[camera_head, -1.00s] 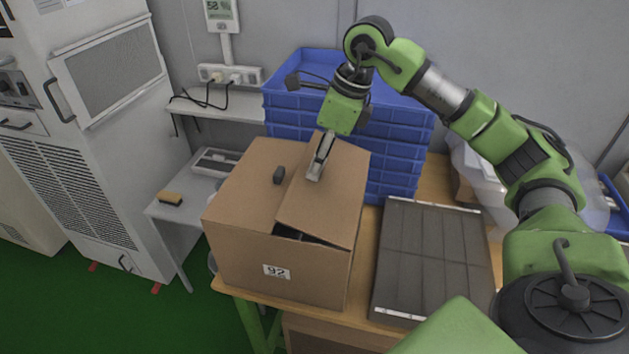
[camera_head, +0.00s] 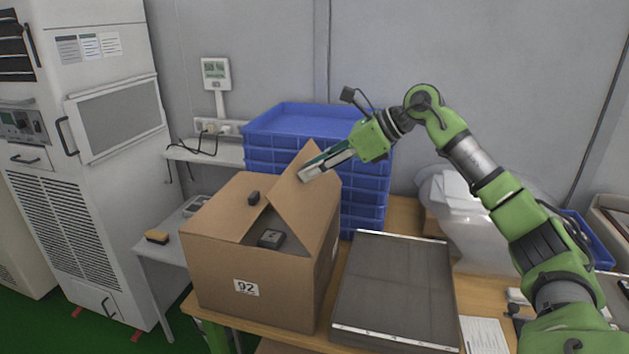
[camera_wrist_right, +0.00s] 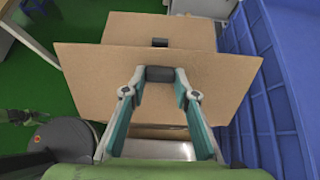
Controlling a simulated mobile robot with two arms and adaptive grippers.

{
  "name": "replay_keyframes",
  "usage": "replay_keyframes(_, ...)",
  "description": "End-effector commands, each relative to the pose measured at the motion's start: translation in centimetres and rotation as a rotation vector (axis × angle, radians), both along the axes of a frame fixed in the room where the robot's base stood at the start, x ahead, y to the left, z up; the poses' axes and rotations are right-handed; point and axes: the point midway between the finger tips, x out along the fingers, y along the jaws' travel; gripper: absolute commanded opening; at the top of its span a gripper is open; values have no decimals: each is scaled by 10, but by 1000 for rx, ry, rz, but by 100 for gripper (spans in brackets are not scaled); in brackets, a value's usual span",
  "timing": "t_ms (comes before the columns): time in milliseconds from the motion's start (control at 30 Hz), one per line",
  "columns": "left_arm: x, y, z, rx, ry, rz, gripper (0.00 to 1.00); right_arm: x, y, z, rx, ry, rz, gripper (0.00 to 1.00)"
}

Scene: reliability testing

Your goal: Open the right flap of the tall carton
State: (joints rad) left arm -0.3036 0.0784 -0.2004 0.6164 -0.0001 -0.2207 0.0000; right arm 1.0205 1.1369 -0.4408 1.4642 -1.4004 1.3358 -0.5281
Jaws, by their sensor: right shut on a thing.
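The tall carton (camera_head: 275,283) stands on the wooden table, with a "92" label on its front. Its right flap (camera_head: 312,196) is raised and tilted up toward the right. My right gripper (camera_head: 312,171) is at this flap and is shut on a small black block (camera_wrist_right: 160,74) on the flap's face, seen between the fingertips in the right wrist view. The left flap (camera_head: 228,204) lies closed with a black block (camera_head: 253,197) on it. A dark object (camera_head: 271,238) shows inside through the gap.
Blue stacked crates (camera_head: 315,118) stand right behind the carton. A flat grey panelled case (camera_head: 398,290) lies on the table to its right. A side table with a yellow-and-black block (camera_head: 157,237) and a white cabinet are at the left.

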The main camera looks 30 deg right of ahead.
Motion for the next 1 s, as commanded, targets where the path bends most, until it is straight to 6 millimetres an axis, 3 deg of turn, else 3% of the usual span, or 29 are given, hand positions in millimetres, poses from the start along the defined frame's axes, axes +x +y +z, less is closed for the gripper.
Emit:
replay_keyframes(500,13,0,-1,-1,-19,0,40,5,-8,6,41,-53,2,0)
replay_keyframes(1000,5,1,-2,0,-8,0,40,5,-7,5,42,-52,2,0)
